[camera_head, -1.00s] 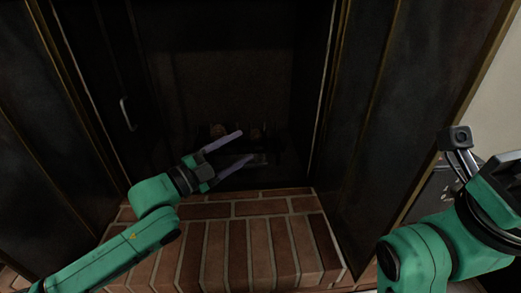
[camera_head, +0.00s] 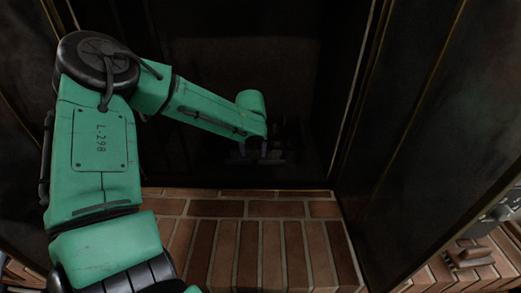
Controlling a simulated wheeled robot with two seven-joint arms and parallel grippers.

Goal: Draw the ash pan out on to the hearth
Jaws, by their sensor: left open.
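My left arm comes in from the left and reaches into the dark firebox. My left gripper (camera_head: 264,154) is open at the end of it, low in the firebox, mostly in shadow and partly hidden by my own wrist. A dim grey shape, seemingly the ash pan (camera_head: 280,159), lies low in the firebox by the gripper. I cannot tell whether the fingers touch it. The brick hearth (camera_head: 255,245) lies in front of the opening. My right gripper is out of view.
A dark door panel (camera_head: 430,130) stands at the right of the opening. A gold-coloured edge (camera_head: 290,191) runs along the front of the firebox floor. The visible hearth bricks are bare. A small brownish object (camera_head: 466,254) sits at the lower right.

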